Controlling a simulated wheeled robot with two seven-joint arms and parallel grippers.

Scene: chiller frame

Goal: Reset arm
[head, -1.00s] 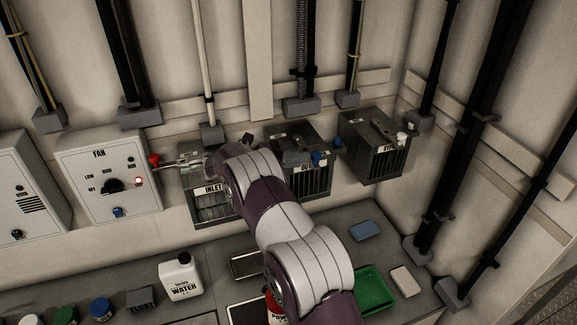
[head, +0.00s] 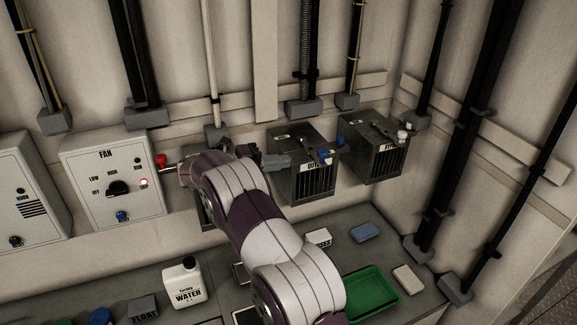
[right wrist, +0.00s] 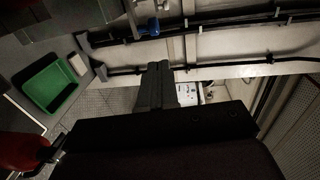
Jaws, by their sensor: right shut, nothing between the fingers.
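My right arm reaches up from the bottom of the head view, and its wrist covers most of the left grey box. My right gripper (head: 282,161) points right, in front of the left side of the middle box (head: 302,182). Its fingers also show in the right wrist view (right wrist: 158,88), closed together with nothing between them. The red knob (head: 161,160) shows at the left of my wrist, beside the fan panel (head: 112,178). I cannot tell whether the gripper touches the middle box. My left gripper is out of view.
A third box (head: 374,155) with a white knob hangs further right. On the counter are a water jug (head: 184,284), a green tray (head: 371,294), a blue block (head: 365,232) and a pale block (head: 408,279). Pipes run up the walls. The counter's right end is partly clear.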

